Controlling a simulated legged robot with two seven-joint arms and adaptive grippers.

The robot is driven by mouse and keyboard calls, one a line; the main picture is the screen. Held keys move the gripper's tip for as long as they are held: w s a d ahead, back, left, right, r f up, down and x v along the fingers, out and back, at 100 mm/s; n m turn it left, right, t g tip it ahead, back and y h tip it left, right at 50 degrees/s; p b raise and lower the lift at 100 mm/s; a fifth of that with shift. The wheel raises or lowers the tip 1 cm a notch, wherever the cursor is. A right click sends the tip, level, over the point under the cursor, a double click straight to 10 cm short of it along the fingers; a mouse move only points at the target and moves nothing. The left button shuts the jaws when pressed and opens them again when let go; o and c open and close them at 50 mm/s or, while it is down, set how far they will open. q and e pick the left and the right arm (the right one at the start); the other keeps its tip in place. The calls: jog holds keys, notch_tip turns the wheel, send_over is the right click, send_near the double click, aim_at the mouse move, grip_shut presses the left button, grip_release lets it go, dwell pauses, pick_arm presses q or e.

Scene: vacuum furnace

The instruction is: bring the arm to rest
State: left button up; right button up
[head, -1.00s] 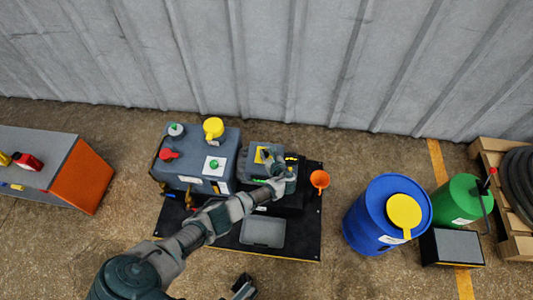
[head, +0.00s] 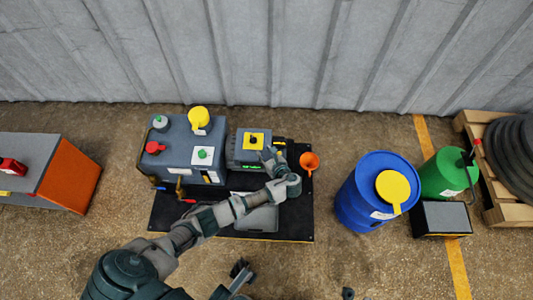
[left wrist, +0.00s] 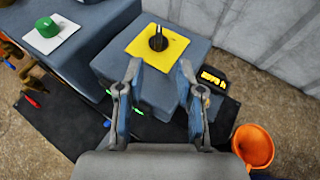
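My left arm reaches in from the lower left in the head view. Its gripper (head: 268,156) is beside the right front of the smaller grey-blue box (head: 238,152). In the left wrist view the two fingers (left wrist: 159,72) stand apart with nothing between their tips, short of the yellow plate (left wrist: 173,51) with a black rotary knob (left wrist: 158,38) on the box top. The knob is clear of the fingers. Dark parts at the bottom edge of the head view may belong to my right arm; its finger state is unclear.
A larger grey-blue unit (head: 178,158) with red, green and yellow fittings stands left on a black mat (head: 300,222). An orange funnel (head: 310,160) is right of the gripper. A blue drum (head: 355,205) and green drum (head: 440,178) stand further right. An orange-sided cabinet (head: 70,184) is far left.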

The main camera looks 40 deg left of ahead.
pick_arm(q)
jog(key=shift+s+d+r, duration=0.3)
jog(key=shift+d, duration=0.2)
